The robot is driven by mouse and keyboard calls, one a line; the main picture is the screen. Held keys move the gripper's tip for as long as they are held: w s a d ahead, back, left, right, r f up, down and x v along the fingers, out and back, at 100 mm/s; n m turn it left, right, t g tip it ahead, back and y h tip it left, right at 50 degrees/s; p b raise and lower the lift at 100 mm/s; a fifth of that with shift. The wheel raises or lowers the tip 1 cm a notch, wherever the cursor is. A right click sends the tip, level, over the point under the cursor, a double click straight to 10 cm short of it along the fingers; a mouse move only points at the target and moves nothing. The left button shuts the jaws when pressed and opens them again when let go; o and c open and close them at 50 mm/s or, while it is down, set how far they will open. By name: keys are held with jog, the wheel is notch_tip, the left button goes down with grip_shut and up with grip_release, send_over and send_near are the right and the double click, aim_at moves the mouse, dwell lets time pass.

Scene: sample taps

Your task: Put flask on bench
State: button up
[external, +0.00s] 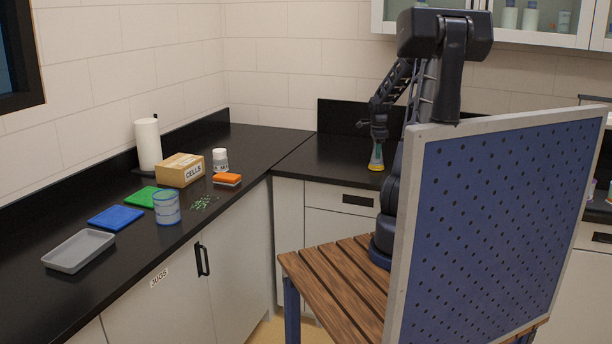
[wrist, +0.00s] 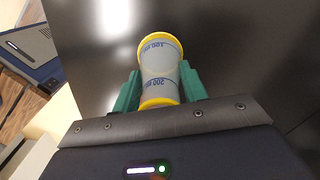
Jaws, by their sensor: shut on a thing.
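The flask (external: 376,158) is a small conical vessel with a yellow base, seen below my gripper (external: 378,136) at the black bench (external: 335,168) along the back wall. In the wrist view the flask (wrist: 160,72) is grey and clear with yellow ends and blue volume marks. The green fingers of my gripper (wrist: 160,92) are shut on it from both sides. The flask looks upright in the external view. Its base appears at or just above the bench top; I cannot tell whether it touches.
A blue pegboard panel (external: 500,215) blocks the right side.

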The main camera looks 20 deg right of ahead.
jog(key=shift+f, duration=0.1)
jog(key=o, duration=1)
